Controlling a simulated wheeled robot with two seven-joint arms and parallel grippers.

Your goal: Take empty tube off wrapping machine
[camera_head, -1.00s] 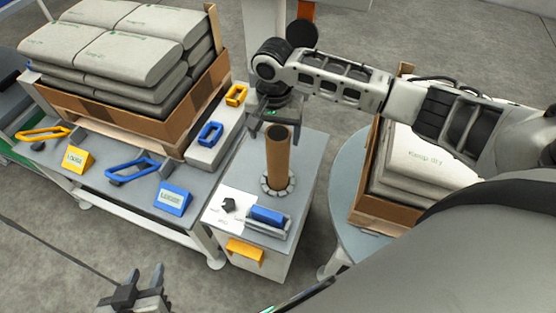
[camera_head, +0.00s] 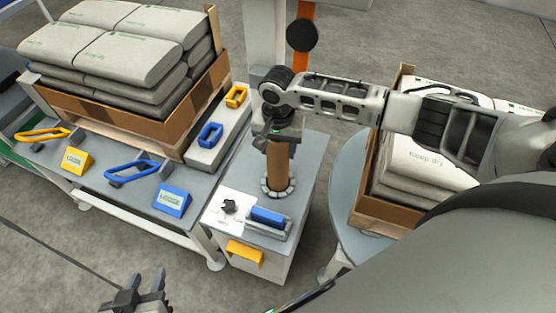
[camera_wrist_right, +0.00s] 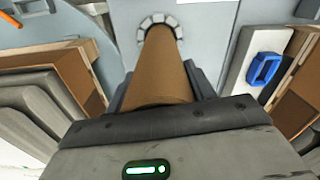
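The empty tube (camera_head: 280,165) is a brown cardboard cylinder standing upright in a ring of grey blocks on the wrapping machine (camera_head: 300,185). My right gripper (camera_head: 277,133) is at the tube's top, with the upper end hidden by the gripper. In the right wrist view the tube (camera_wrist_right: 162,60) runs between the two dark fingers, one on each side. Whether the fingers press on it I cannot tell. My left gripper (camera_head: 146,285) is at the bottom edge, its fingers apart and empty, away from the machine.
A blue roller block (camera_head: 267,215), a black knob (camera_head: 230,206) and a yellow handle (camera_head: 245,252) are on the machine's near side. A pallet of grey bags (camera_head: 125,57) stands left. A carton of bags (camera_head: 385,215) stands on a round table (camera_head: 345,200) at right.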

